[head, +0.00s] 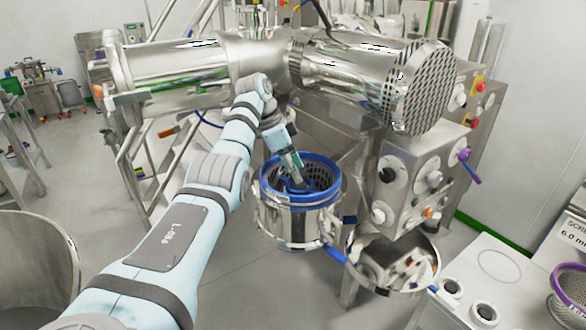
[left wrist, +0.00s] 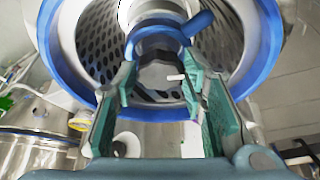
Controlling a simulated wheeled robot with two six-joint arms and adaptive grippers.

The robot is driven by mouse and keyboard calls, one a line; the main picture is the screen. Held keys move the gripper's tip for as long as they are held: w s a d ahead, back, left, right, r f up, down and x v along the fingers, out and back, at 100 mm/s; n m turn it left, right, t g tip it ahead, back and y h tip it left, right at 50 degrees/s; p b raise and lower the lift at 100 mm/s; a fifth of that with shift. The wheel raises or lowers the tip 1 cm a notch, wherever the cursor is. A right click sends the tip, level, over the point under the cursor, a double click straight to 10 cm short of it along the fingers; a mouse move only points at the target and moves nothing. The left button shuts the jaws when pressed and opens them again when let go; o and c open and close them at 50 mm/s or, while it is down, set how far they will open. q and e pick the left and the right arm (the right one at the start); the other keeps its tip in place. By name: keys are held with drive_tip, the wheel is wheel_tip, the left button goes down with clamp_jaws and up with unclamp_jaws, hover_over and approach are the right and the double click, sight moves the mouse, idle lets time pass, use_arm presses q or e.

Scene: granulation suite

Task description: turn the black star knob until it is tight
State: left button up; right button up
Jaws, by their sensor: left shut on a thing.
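The black star knob (left wrist: 160,76) shows in the left wrist view as a dark grey piece with a small white mark, at the hub of a blue bladed part (left wrist: 195,24). My left gripper (head: 295,186) reaches down into the blue-rimmed drum in the head view. In the left wrist view its teal-padded fingers (left wrist: 158,88) stand on both sides of the knob and are shut on it. In the head view the knob is hidden by the gripper. How tight the knob is cannot be told. My right gripper is not in view.
The perforated drum's blue rim (head: 322,160) closely surrounds my left gripper. A large steel cylinder (head: 340,72) lies above and behind. A control panel (head: 402,200) with several knobs stands to the right. A white worktop (head: 480,290) is at the lower right.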

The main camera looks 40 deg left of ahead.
use_arm(q)
drive_tip(key=shift+f, duration=0.1)
drive_tip(key=o, duration=1)
drive_tip(key=shift+o, duration=0.8)
drive_tip(key=shift+w, duration=0.2)
drive_tip(key=v, duration=0.7)
drive_tip(key=shift+r, duration=0.2)
drive_tip(key=shift+s, duration=0.1)
